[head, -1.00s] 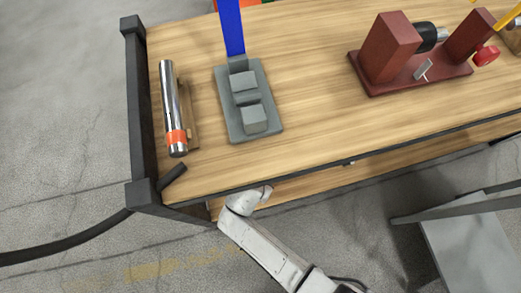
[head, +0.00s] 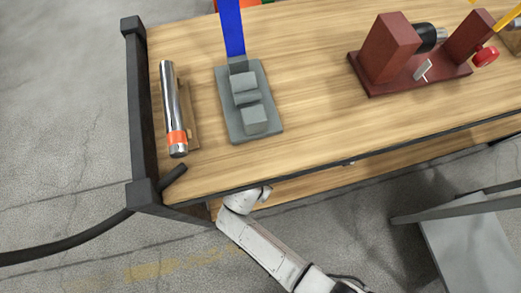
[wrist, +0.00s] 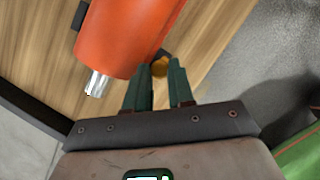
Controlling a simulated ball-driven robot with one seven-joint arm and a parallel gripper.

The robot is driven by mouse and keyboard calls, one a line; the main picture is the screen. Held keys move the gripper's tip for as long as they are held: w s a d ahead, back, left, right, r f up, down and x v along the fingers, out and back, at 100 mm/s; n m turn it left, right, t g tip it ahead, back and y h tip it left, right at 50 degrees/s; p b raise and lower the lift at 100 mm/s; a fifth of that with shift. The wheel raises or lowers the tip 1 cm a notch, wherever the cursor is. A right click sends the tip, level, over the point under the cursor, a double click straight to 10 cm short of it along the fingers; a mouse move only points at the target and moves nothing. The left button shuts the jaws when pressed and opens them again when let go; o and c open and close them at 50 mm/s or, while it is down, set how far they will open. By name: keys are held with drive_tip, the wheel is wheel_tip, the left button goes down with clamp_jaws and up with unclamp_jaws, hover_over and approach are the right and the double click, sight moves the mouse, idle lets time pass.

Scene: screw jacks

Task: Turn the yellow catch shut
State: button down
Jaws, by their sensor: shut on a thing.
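The yellow catch (wrist: 160,67) is a small rounded amber piece beside the lower right edge of a large orange cylinder (wrist: 122,35) in the wrist view. My gripper (wrist: 161,72) has two dark green fingers, and they are closed on the catch, one on each side. Much of the catch is hidden by the fingers and the cylinder. A short shiny metal stub (wrist: 97,83) sticks out of the cylinder's near end. In the head view my gripper and the catch are hidden beneath the tabletop.
The wooden bench (head: 310,120) carries a silver tube with an orange band (head: 172,110), a grey block fixture (head: 250,100) with a blue bar, and a dark red stand (head: 390,50). A black post (head: 137,110) borders the left end.

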drive_tip(key=m, duration=0.2)
drive_tip(key=m+g+h, duration=0.1)
drive_tip(key=shift+w+a+m+p, duration=0.2)
drive_tip(key=shift+m+p, duration=0.15)
drive_tip(key=shift+m, duration=0.05)
drive_tip(key=m+g, duration=0.1)
drive_tip(key=m, duration=0.1)
drive_tip(key=m+h, duration=0.1)
drive_tip(key=m, duration=0.1)
drive_tip(key=shift+w+m+g, duration=0.15)
drive_tip(key=shift+m+g, duration=0.15)
drive_tip(key=shift+g, duration=0.1)
drive_tip(key=m+g+b, duration=0.1)
drive_tip(key=m, duration=0.2)
drive_tip(key=shift+w+m, duration=0.15)
drive_tip(key=shift+m, duration=0.15)
drive_tip(key=shift+w+m+g+y, duration=0.15)
drive_tip(key=shift+m+g, duration=0.45)
drive_tip(key=shift+m, duration=0.7)
drive_tip(key=shift+m+g+y, duration=0.15)
drive_tip(key=shift+m+g, duration=0.45)
drive_tip(key=shift+m, duration=0.7)
drive_tip(key=shift+b, duration=0.3)
drive_tip(key=c, duration=1)
unclamp_jaws()
